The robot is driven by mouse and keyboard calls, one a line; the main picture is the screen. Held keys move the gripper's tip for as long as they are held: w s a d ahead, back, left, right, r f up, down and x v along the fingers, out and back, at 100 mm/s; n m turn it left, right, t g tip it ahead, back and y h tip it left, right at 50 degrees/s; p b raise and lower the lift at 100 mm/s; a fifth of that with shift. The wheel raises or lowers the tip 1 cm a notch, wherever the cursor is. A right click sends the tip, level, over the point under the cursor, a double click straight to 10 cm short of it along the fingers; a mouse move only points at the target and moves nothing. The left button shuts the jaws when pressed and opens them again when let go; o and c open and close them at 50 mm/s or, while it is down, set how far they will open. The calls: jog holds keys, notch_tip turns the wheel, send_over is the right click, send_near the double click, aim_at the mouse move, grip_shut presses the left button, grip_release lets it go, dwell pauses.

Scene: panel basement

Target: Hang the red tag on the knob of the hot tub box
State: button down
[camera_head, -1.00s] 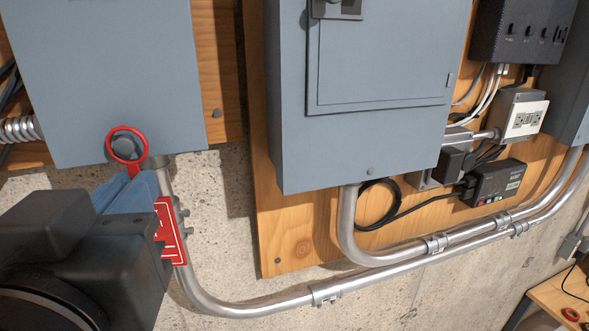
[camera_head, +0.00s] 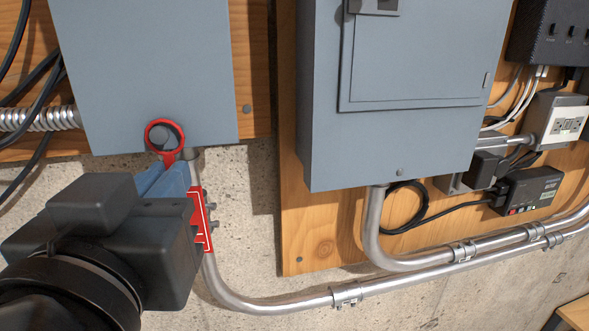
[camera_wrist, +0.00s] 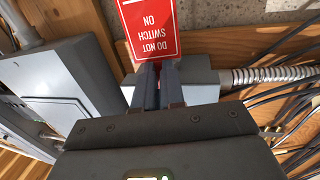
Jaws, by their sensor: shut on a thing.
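The red tag (camera_head: 207,235) has a ring at its top and a white-lettered plate that reads "DO NOT SWITCH ON" upside down in the wrist view (camera_wrist: 150,28). My gripper (camera_head: 172,178) is shut on the tag below its ring, and the blue-grey fingers hide part of it.
A larger grey panel (camera_head: 400,135) hangs to the right on plywood. Metal conduit (camera_head: 285,303) runs from under the left box to the right. Flexible conduit (camera_head: 40,118) and black cables enter at the left. Bare concrete shows below the left box.

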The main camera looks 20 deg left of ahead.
jog(key=c, duration=1.1)
grip_release()
jog(key=shift+c, duration=0.2)
jog(key=d+v, duration=0.1)
jog(key=v, duration=0.6)
jog(key=shift+d, duration=0.45)
jog(key=shift+s, duration=0.1)
jog(key=w+d+f+n+g, duration=0.2)
jog(key=w+d+f+n, duration=0.1)
jog(key=d+f, duration=1.7)
jog(key=s+d+f+m+h, duration=0.2)
jog(key=s+d+f, duration=0.5)
jog(key=s+d, duration=0.25)
jog(key=s+d+m+h, duration=0.3)
jog(key=s+d, duration=0.4)
jog(key=s, duration=0.3)
jog(key=shift+s+d+r+m+h, duration=0.2)
jog(key=shift+s+r+m+h, duration=0.25)
jog(key=shift+m, duration=0.45)
